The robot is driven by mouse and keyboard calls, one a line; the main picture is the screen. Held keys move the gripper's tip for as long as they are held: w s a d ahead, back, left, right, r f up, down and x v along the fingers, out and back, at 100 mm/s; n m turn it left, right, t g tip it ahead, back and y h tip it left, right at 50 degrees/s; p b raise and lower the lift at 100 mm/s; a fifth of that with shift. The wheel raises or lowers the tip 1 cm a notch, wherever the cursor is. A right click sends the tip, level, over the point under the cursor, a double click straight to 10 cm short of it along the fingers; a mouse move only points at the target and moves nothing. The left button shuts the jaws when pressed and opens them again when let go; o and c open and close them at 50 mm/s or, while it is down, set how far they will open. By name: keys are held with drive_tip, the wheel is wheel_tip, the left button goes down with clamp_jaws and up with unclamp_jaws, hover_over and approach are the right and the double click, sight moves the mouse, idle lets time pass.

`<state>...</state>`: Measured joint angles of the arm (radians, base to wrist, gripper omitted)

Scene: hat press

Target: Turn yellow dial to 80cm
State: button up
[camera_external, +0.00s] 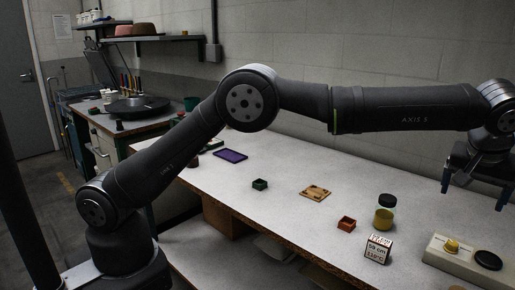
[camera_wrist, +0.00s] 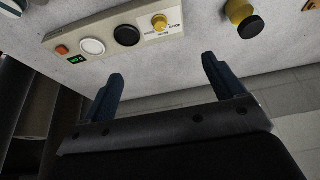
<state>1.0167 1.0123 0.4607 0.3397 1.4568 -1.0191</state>
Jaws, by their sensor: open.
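The yellow dial (camera_external: 451,245) sits on a beige control panel (camera_external: 436,262) at the right of the table. In the wrist view the yellow dial (camera_wrist: 160,22) is at the right end of the panel (camera_wrist: 68,41), with small printed labels beside it that I cannot read. My gripper (camera_external: 474,191) is open and empty, above the panel and apart from it. In the wrist view its two blue fingers (camera_wrist: 162,82) are spread wide, with the dial beyond them. A small white sign (camera_external: 378,248) by the panel reads "58 cm" and "110°C".
A black knob (camera_external: 488,260) is beside the dial. The wrist view also shows a white button (camera_wrist: 93,47), an orange button (camera_wrist: 62,50) and a green display (camera_wrist: 77,60).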

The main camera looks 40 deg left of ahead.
drive_tip(key=c, duration=0.7)
drive_tip(key=shift+c, duration=0.3)
drive_tip(key=m+h, duration=0.2)
drive_tip(key=m, duration=0.2)
approach(453, 243)
drive_tip(key=x, duration=0.8)
drive_tip(key=shift+w+f, duration=0.2)
drive_tip(key=shift+m, duration=0.3)
drive_tip(key=c, duration=1)
